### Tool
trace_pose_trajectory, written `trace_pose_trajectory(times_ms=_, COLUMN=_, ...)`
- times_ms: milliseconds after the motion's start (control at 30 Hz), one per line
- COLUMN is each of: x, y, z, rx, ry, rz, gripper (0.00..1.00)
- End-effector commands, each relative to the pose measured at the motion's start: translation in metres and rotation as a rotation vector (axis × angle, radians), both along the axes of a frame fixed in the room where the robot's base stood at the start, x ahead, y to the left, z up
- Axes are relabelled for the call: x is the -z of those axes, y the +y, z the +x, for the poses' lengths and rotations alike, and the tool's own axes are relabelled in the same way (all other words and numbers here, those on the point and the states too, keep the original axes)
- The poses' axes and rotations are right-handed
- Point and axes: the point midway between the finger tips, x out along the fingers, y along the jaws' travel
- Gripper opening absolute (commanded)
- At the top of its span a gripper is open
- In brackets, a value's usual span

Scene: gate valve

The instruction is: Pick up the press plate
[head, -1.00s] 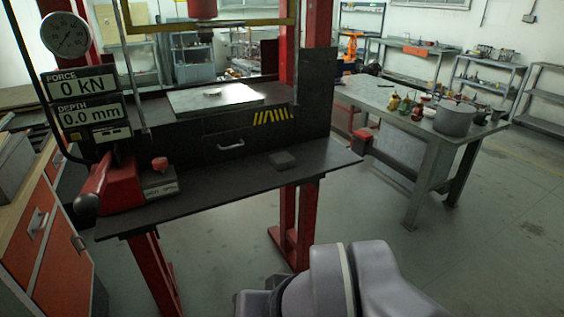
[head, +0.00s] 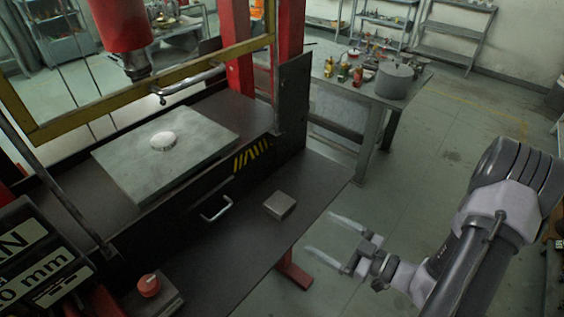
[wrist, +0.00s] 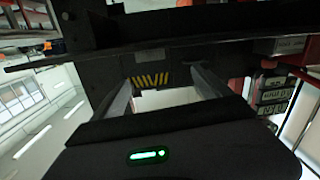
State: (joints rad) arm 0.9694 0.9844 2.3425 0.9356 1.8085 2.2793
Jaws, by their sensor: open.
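A small grey block-like plate (head: 280,206), which I take to be the press plate, lies flat on the dark front shelf of the press (head: 240,262), near its right front edge. My gripper (head: 331,238) is open and empty. It is to the right of the plate, apart from it, with its two fingers pointing left towards the shelf. In the wrist view my gripper (wrist: 162,90) also shows its two fingers spread apart. I cannot make out the small plate for certain in that view.
A larger grey plate (head: 200,165) with a round pale disc (head: 164,141) lies on the press bed under the red ram (head: 120,30). A drawer handle (head: 216,208) sticks out behind the shelf. A red button (head: 149,286) stands at the front left. A steel table (head: 393,104) stands behind right.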

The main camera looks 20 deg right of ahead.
Motion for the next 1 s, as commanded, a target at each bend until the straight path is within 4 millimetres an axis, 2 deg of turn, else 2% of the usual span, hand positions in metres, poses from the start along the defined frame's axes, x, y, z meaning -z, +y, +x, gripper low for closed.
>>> trace_pose_trajectory(times_ms=67, x=0.006, y=-0.008, z=0.002, rx=0.057, ry=0.051, rz=0.082, gripper=0.87)
trace_pose_trajectory(times_ms=133, x=0.01, y=-0.002, z=0.011, rx=0.065, ry=0.064, rz=0.101, gripper=0.87)
trace_pose_trajectory(times_ms=400, x=0.016, y=0.045, z=0.074, rx=0.057, ry=0.059, rz=0.094, gripper=0.87)
trace_pose_trajectory(times_ms=500, x=0.016, y=0.056, z=0.089, rx=0.058, ry=0.059, rz=0.094, gripper=0.87)
trace_pose_trajectory(times_ms=667, x=0.016, y=0.065, z=0.103, rx=0.06, ry=0.058, rz=0.094, gripper=0.87)
trace_pose_trajectory(times_ms=900, x=0.016, y=0.088, z=0.14, rx=0.059, ry=0.059, rz=0.093, gripper=0.87)
trace_pose_trajectory(times_ms=1000, x=0.014, y=0.091, z=0.143, rx=0.06, ry=0.06, rz=0.094, gripper=0.87)
